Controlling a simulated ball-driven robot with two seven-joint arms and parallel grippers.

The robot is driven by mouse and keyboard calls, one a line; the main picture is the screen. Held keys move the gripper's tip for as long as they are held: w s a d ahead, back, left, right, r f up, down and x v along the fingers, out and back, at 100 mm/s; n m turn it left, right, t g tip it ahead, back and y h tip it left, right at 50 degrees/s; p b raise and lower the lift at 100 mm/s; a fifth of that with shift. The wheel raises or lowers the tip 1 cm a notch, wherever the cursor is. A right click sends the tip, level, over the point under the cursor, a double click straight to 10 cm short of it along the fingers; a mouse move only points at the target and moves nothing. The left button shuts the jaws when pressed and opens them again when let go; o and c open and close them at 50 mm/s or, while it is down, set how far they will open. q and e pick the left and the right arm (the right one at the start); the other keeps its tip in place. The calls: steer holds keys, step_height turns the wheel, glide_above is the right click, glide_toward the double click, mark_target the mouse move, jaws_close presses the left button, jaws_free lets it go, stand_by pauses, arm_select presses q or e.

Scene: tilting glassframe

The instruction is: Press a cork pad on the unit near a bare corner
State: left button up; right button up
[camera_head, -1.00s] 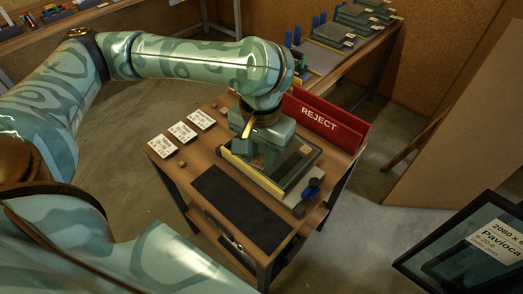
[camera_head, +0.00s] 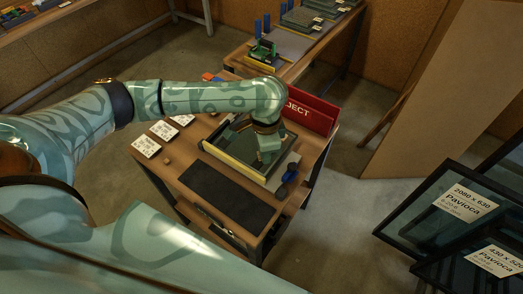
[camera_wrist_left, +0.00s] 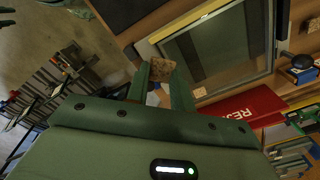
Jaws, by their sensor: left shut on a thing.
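The glass unit (camera_head: 219,150), a dark pane with a pale yellow strip along its near left side, lies on the wooden cart. It also shows in the wrist view (camera_wrist_left: 222,55). My left gripper (camera_head: 268,158) is over the unit's right part in the head view. In the wrist view its fingers (camera_wrist_left: 164,80) are shut on a small brown cork pad (camera_wrist_left: 162,69). Another cork pad (camera_wrist_left: 199,92) sits at a unit corner near the red board. I cannot tell whether the held pad touches the unit. My right gripper is not in view.
A red REJECT board (camera_head: 312,113) stands behind the unit. A blue-handled tool (camera_head: 290,173) lies at its right. A dark mat (camera_head: 226,194) and white cards (camera_head: 146,146) are on the cart. Labelled glass frames (camera_head: 440,215) stand at right.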

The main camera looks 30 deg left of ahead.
arm_select(q)
steer(key=shift+w+a+f+m, duration=0.2)
steer(key=shift+w+a+m, duration=0.3)
steer(key=shift+m, duration=1.1)
steer(key=shift+w+a+f+m, duration=0.3)
steer(key=shift+w+m, duration=0.35)
steer(key=shift+m, duration=0.95)
steer(key=shift+w+a+f+m, duration=0.15)
steer(key=shift+w+a+m, duration=0.35)
steer(key=shift+m, duration=1.1)
steer(key=shift+w+d, duration=0.1)
steer(key=shift+f+b, duration=0.95)
steer(key=shift+f, duration=2.9)
steer(key=shift+f, duration=0.35)
steer(key=o, duration=1)
